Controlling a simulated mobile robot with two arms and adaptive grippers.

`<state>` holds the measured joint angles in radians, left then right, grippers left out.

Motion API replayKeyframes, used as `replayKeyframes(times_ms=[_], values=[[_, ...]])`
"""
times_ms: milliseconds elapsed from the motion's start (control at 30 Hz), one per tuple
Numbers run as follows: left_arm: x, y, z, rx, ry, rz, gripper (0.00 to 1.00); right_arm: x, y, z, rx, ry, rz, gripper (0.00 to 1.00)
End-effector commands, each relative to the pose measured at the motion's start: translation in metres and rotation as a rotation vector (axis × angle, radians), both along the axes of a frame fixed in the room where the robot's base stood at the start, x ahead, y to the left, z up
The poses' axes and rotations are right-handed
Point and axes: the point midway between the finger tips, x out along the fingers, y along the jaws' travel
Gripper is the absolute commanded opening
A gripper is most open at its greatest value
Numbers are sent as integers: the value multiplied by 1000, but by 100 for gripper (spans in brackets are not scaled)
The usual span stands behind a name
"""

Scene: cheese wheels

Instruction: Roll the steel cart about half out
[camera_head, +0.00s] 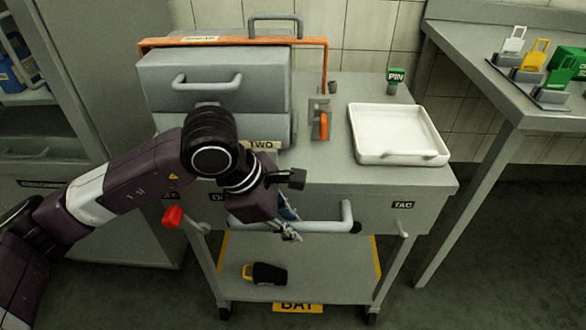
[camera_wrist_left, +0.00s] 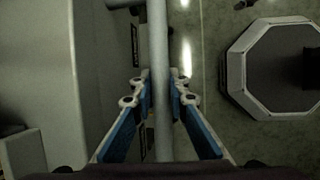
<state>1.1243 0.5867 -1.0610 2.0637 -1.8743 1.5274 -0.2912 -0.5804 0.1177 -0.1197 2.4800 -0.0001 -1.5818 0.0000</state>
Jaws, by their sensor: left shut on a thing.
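The steel cart (camera_head: 330,193) stands in the middle of the head view, with a top, a drawer front and a lower shelf (camera_head: 330,262). A pale bar handle (camera_head: 335,219) runs across its front. My right gripper is in neither view.
On the cart are a grey case (camera_head: 215,85) under an orange bar (camera_head: 240,41), and a white tray (camera_head: 398,134). A black object (camera_head: 268,274) lies on the lower shelf. A table (camera_head: 490,75) stands right, a cabinet (camera_head: 105,120) left. Floor shows in front.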

Motion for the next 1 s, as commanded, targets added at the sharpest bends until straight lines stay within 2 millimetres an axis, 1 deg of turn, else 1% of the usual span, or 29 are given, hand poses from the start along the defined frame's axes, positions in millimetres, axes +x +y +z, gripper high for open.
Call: replayKeyframes(times_ms=[167, 800, 1000], values=[[-5, 0, -1, 1, 1, -1, 0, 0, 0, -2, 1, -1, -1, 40], [-37, 0, -1, 1, 0, -2, 0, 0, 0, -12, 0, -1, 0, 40], [-40, 0, 0, 1, 1, 0, 0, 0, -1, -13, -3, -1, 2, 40]])
